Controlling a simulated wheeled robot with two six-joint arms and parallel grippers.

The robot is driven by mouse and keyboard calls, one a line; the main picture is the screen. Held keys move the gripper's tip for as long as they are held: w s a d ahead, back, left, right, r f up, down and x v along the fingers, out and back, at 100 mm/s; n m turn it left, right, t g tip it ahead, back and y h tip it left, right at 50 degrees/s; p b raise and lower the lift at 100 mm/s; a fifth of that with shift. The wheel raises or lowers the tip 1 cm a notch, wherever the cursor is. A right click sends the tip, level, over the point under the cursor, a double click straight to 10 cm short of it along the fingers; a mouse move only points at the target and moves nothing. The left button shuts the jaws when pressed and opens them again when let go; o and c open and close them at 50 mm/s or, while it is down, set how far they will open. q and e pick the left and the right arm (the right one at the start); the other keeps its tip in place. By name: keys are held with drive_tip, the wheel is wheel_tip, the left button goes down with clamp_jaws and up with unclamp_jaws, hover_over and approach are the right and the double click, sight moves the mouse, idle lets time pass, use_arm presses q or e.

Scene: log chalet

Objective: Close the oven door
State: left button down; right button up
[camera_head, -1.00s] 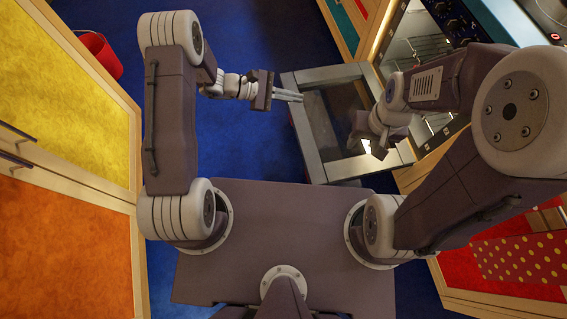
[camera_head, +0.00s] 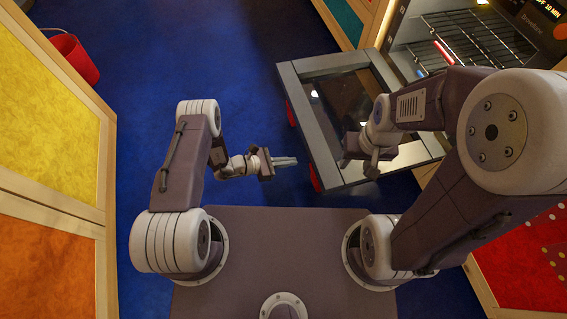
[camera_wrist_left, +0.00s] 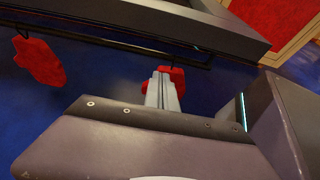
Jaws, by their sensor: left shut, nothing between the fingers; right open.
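The oven door (camera_head: 300,105) is a grey frame with a dark glass pane, folded down open in front of the oven cavity (camera_head: 460,40). My left gripper (camera_head: 292,161) is shut and empty, left of the door's outer edge and apart from it in the head view. In the left wrist view its fingers (camera_wrist_left: 162,92) lie together, with the door's dark edge (camera_wrist_left: 190,22) beyond them. My right gripper (camera_head: 371,168) is open and sits over the door's near part in the head view; whether it touches is unclear.
Wire racks (camera_head: 470,42) show inside the oven. Red cloth-like pieces (camera_wrist_left: 38,60) hang by a dark bar at the door's outer edge. A red bucket (camera_head: 75,58) stands at far left beside yellow and orange cabinets (camera_head: 45,110). Blue floor (camera_head: 220,70) is clear between.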

use_arm(q)
drive_tip(key=shift+w+d+r+b, duration=0.25)
drive_tip(key=shift+d+r+b, duration=0.15)
drive_tip(key=shift+d, duration=0.35)
drive_tip(key=shift+w+d+r+b, duration=0.25)
drive_tip(key=shift+d+r+b, duration=0.1)
drive_tip(key=shift+d+b, duration=0.3)
drive_tip(key=shift+w+d+r+b, duration=0.25)
drive_tip(key=shift+d+r+b, duration=0.1)
drive_tip(key=shift+d, duration=0.45)
drive_tip(key=shift+r, duration=0.1)
